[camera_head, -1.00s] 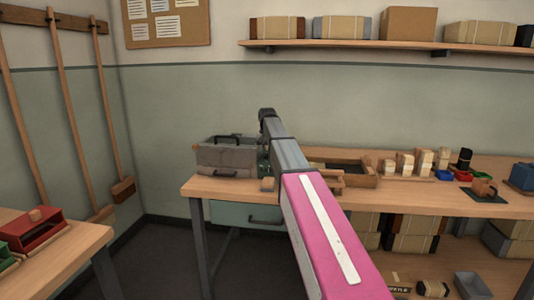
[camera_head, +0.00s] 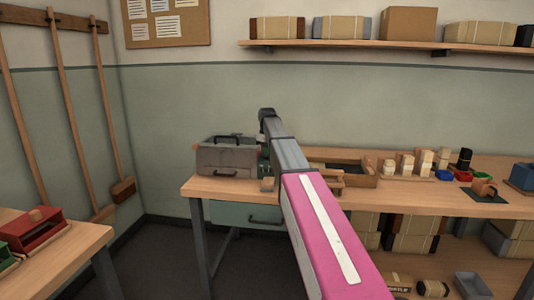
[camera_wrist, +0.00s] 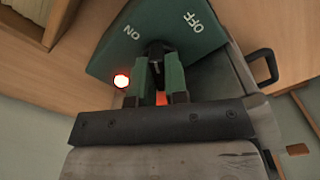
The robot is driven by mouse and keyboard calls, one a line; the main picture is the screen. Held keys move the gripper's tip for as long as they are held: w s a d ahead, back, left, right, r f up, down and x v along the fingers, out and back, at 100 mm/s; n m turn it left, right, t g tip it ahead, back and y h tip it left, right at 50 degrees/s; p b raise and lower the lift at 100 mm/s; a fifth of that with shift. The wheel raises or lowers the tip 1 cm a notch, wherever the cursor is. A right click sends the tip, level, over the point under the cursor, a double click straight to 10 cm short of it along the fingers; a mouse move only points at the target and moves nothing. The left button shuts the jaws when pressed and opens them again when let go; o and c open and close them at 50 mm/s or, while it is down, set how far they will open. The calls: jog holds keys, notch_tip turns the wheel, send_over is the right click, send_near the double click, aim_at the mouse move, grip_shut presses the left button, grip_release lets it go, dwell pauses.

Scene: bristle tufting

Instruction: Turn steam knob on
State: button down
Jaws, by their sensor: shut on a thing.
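The steam box (camera_head: 226,158) is grey and stands at the left end of the workbench, with a dark handle on top. My gripper (camera_wrist: 157,68) is shut on the dark steam knob (camera_wrist: 155,48), which sits between the two words. The fingers hide much of the knob, so its exact setting is unclear. A round lamp (camera_wrist: 121,80) beside the fingers glows white with a red rim. In the head view my arm partly hides the gripper and knob.
The workbench (camera_head: 420,204) holds a wooden tray (camera_head: 370,180), several pale blocks (camera_head: 405,165) and small coloured bins (camera_head: 444,175) right of my arm. A second table (camera_head: 60,255) with red and green holders stands at front left. Open floor lies between the tables.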

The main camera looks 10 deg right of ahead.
jog(key=n, duration=0.6)
jog(key=shift+n, duration=0.4)
dwell(0.3)
jog(key=c, duration=1.1)
grip_release()
jog(key=shift+c, duration=0.2)
notch_tip(320, 180, up, 11)
jog(key=shift+f, duration=0.1)
